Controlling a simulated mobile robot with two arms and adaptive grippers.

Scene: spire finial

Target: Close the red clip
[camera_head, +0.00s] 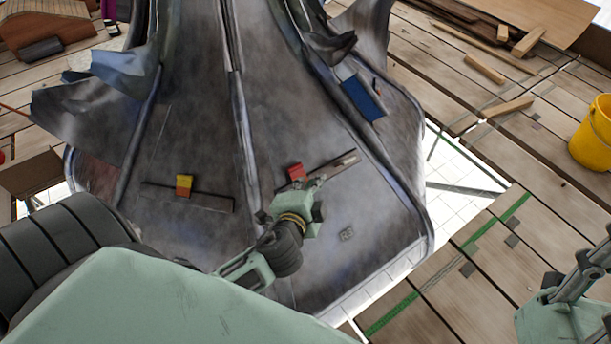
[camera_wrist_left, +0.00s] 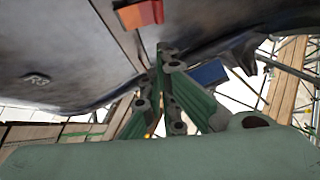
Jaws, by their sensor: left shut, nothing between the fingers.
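The red clip (camera_head: 296,172) sits on a thin dark strip on the grey metal surface (camera_head: 285,110), right of its centre ridge. In the left wrist view a red-orange clip (camera_wrist_left: 138,14) shows at the top edge, partly cut off. My left gripper (camera_head: 319,182) is just below and right of the red clip in the head view, close to the strip. In the left wrist view its fingers (camera_wrist_left: 164,50) are shut and empty, with their tips right of and below the clip. I cannot tell whether they touch the strip. Part of my right arm's end (camera_head: 565,310) shows at the bottom right; its fingertips are unclear.
A second clip, yellow and red (camera_head: 184,186), sits on a strip at the left. A blue block (camera_head: 363,98) is on the metal higher up, right of the red clip. A yellow bucket (camera_head: 594,135) and loose boards (camera_head: 485,69) lie on the planks at right.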

